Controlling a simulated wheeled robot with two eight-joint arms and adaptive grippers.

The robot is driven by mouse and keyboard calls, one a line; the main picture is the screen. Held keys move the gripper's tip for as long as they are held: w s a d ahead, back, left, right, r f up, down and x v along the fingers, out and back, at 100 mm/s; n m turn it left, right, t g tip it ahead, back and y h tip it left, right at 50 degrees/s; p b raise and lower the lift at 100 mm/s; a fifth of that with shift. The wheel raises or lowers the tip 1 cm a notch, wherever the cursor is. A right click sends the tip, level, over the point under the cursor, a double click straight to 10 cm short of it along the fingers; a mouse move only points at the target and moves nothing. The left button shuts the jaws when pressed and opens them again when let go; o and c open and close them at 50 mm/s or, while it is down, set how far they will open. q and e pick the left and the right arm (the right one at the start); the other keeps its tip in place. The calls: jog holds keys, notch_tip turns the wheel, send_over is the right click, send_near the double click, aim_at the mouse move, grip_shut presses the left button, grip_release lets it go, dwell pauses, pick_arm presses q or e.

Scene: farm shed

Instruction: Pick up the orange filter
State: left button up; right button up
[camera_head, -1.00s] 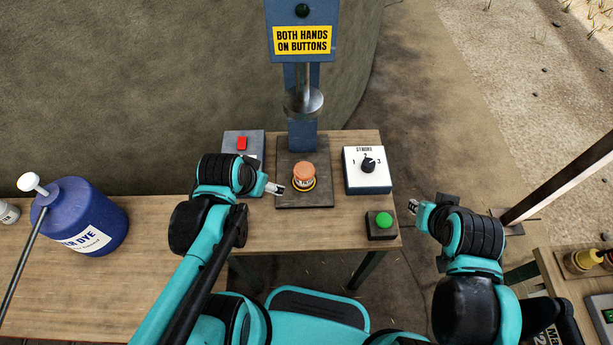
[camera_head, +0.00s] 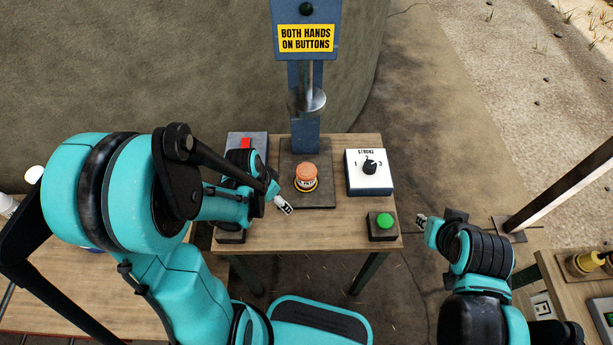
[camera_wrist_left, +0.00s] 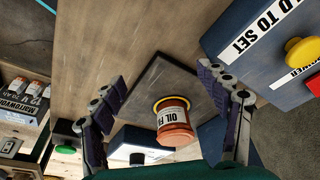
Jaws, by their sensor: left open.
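The orange filter (camera_head: 306,178) stands upright on the dark base plate (camera_head: 322,200) of the press, under the press ram. In the left wrist view the orange filter (camera_wrist_left: 173,122) lies between the spread fingers of my left gripper (camera_wrist_left: 168,105), with space on both sides and its label facing the camera. My left gripper (camera_head: 284,204) is open and empty, just left of the filter in the head view, not touching it. My right gripper (camera_head: 421,220) is right of the table, away from the filter; its finger opening is too small to tell.
The press post (camera_head: 304,110) rises behind the filter. A dial box (camera_head: 369,172) and green button (camera_head: 384,220) stand to its right. A box with a red switch (camera_head: 246,143) is behind my left gripper. The table front (camera_head: 320,235) is clear.

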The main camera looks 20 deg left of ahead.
aim_at(305, 171)
pick_arm(q)
jog(key=w+d, duration=0.1)
jog(key=w, duration=0.1)
jog(key=w+d, duration=0.1)
jog(key=w, duration=0.1)
jog(key=w+d+b, duration=0.1)
jog(key=w, duration=0.1)
jog(key=shift+w+d, duration=0.35)
jog(key=w, duration=0.1)
jog(key=w+d+b, duration=0.1)
jog(key=w, duration=0.1)
jog(key=w+d, duration=0.1)
jog(key=shift+w+d+f, duration=0.25)
jog(key=shift+f, duration=0.15)
jog(key=shift+f+b, duration=0.3)
jog(key=shift+b, duration=0.05)
jog(key=shift+r, duration=0.1)
jog(key=c, duration=1.6)
jog(key=shift+r, duration=0.1)
